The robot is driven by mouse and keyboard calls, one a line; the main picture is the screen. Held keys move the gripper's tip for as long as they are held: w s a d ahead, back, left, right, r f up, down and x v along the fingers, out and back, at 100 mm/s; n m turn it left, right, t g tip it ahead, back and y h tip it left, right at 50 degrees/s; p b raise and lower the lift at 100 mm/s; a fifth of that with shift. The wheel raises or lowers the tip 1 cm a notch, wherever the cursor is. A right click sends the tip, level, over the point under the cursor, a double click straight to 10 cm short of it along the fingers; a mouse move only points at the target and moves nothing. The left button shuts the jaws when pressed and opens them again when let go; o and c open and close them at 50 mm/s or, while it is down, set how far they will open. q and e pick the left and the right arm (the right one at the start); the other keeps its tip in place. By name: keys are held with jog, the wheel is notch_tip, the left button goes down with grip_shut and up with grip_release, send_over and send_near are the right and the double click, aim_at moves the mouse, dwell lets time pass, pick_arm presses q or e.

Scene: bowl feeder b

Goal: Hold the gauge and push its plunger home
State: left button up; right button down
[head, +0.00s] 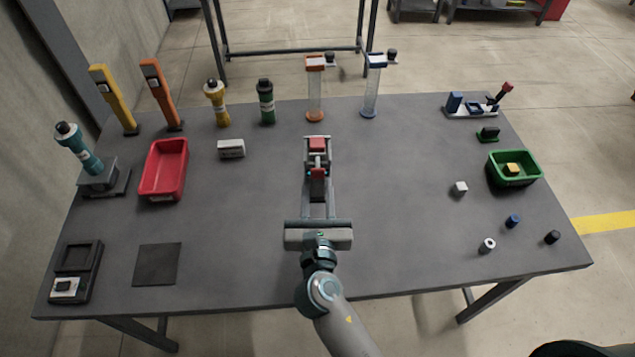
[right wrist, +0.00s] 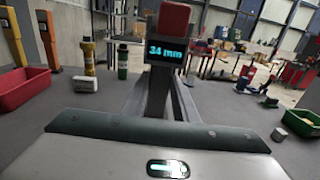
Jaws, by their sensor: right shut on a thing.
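I cannot tell which part is the plunger, and the gauge's lower part is largely hidden. My left gripper is not in view.
A red bin (head: 185,170) stands left and a green bin (head: 489,174) with a yellow block stands right. Several upright tools line the back edge. A white box (head: 231,149) is left of the gauge.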

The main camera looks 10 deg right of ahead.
aim_at(317, 202)
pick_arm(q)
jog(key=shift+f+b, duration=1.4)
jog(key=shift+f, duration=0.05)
pick_arm(e)
jog(key=shift+f, duration=1.95)
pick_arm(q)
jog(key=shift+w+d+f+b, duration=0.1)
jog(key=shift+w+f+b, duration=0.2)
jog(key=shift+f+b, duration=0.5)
pick_arm(e)
jog(key=shift+f, duration=1.15)
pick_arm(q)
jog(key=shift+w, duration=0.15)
pick_arm(e)
jog(key=shift+f, duration=0.2)
pick_arm(q)
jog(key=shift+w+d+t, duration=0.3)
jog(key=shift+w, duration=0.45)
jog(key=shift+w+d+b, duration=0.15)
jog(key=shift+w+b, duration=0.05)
jog(key=shift+b, duration=0.1)
pick_arm(e)
jog(key=shift+f, duration=0.2)
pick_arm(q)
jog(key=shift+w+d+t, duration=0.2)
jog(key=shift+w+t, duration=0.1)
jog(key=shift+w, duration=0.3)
pick_arm(e)
jog(key=shift+f, duration=0.2)
